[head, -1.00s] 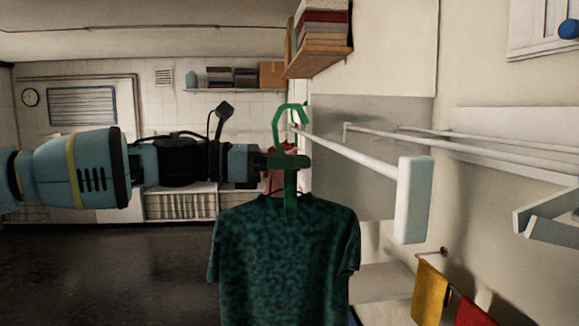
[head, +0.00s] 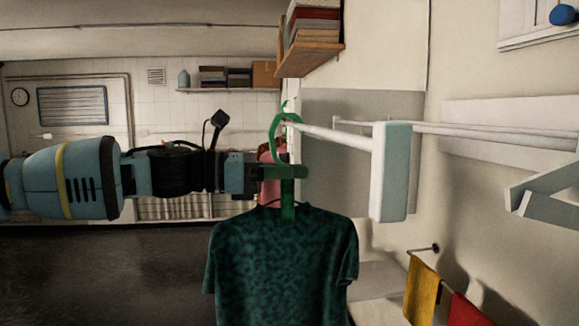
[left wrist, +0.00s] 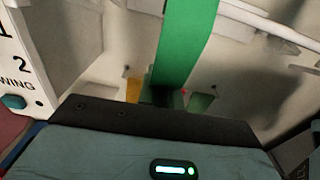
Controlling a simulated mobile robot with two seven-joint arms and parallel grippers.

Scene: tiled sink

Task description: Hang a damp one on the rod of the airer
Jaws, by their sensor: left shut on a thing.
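My left gripper (head: 284,172) is shut on the neck of a green hanger (head: 275,143). A dark green mottled T-shirt (head: 283,262) hangs from the hanger, upright. The hanger's open hook is at the far left end of the airer's near white rod (head: 335,134); I cannot tell whether it is over the rod or in front of it. The airer's pale end piece (head: 390,172) is to the right. In the left wrist view the green hanger neck (left wrist: 183,42) rises above the gripper, and white rods (left wrist: 262,22) cross at top right. My right gripper is not in view.
A wooden shelf with books (head: 312,40) is above the airer. A yellow cloth (head: 422,290) and a red cloth (head: 467,311) hang on a low wall rail at right. A grey bracket (head: 545,200) juts out at the right edge. Dark floor lies open at left.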

